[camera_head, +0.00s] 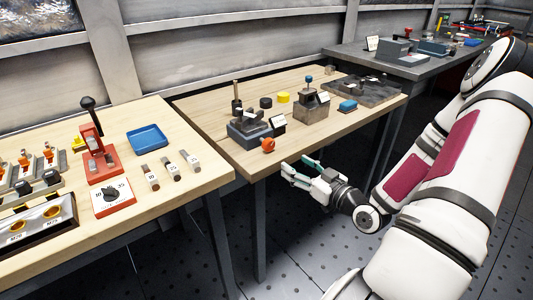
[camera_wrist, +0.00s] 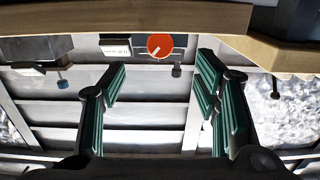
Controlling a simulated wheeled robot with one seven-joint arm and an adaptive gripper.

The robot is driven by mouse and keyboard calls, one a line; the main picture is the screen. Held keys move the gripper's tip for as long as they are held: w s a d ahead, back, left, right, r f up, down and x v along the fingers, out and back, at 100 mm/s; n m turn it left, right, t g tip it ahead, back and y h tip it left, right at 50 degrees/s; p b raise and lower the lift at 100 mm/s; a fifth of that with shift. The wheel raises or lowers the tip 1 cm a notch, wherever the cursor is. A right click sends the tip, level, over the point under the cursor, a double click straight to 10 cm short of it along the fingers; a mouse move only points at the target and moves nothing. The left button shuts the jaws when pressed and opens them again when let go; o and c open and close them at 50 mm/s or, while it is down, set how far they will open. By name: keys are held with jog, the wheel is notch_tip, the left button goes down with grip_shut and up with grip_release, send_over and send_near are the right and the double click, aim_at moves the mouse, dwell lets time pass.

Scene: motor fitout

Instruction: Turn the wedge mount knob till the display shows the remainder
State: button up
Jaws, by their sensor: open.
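The wedge mount (camera_head: 248,130) is a dark grey block near the front edge of the middle wooden table. Its round orange knob (camera_head: 268,145) faces the table's front edge. In the wrist view the knob (camera_wrist: 160,46) shows a pale pointer mark, and it lies ahead between the finger lines. A small display (camera_head: 279,122) stands beside the mount; it also shows in the wrist view (camera_wrist: 116,51), its text too small to read. My gripper (camera_head: 298,166) is open and empty, just off the table's front edge, right of and below the knob, apart from it. Its green-padded fingers show in the wrist view (camera_wrist: 162,80).
Behind the mount stand a black cylinder (camera_head: 265,102), a yellow cylinder (camera_head: 283,97) and another grey fixture (camera_head: 311,106) with a blue knob. A blue block (camera_head: 347,106) lies to the right. The left table holds a red press (camera_head: 98,160) and blue tray (camera_head: 147,138).

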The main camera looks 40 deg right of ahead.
aim_at(270, 147)
jog(key=w, duration=0.4)
jog(key=w+b, duration=0.1)
jog(key=w, duration=0.8)
jog(key=shift+w+a+b, duration=0.3)
jog(key=shift+b, duration=0.05)
jog(key=c, duration=1.2)
